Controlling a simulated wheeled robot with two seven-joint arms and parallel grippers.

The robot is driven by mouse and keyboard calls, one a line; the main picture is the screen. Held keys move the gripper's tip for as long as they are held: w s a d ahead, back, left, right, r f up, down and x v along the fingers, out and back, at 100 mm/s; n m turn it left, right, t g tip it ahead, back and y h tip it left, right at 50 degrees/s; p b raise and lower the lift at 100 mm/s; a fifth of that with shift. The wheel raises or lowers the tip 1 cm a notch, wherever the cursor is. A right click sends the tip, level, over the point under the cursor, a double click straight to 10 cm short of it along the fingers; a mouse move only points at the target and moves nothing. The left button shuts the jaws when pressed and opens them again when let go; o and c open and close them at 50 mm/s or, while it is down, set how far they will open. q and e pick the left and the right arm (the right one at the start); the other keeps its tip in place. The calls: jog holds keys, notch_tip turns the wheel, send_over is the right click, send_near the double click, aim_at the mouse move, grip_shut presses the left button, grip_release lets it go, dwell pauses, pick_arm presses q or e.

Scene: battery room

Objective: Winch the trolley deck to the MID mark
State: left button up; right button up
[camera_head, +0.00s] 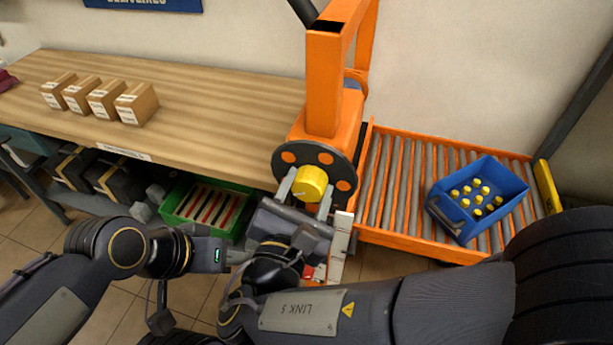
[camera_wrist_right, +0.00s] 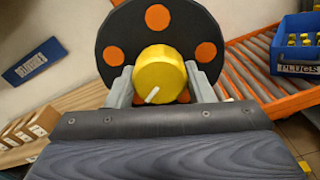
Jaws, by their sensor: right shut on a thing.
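The winch is a black disc (camera_head: 283,158) with orange dots on an orange post (camera_head: 325,85), with a yellow hub knob (camera_head: 312,180) at its centre. My right gripper (camera_head: 311,190) is shut on the yellow knob, one grey finger on each side; the right wrist view shows the same grip on the knob (camera_wrist_right: 160,70), with a short white pin on its face. The trolley deck (camera_head: 400,190) is an orange-framed roller bed to the right. A white marked strip (camera_head: 341,240) stands below the winch; I cannot read a MID mark. My left gripper (camera_head: 240,256) is low, left of my right wrist, its fingers partly hidden.
A blue crate (camera_head: 447,218) with yellow-topped items sits on the rollers; its label reads PLUGS in the right wrist view. A wooden bench (camera_head: 210,90) with several cartons (camera_head: 137,104) is at left. A green bin (camera_head: 172,205) is below it. A yellow bar (camera_head: 547,187) edges the deck.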

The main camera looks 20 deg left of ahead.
jog(key=n+p, duration=0.7)
jog(key=n, duration=0.1)
jog(key=shift+r+p, duration=0.15)
jog(key=shift+p, duration=0.25)
jog(key=shift+d+f+n+p, duration=0.1)
jog(key=shift+f+n+p, duration=0.1)
jog(key=shift+n+p, duration=1.65)
jog(key=shift+n, duration=0.25)
jog(key=o, duration=1)
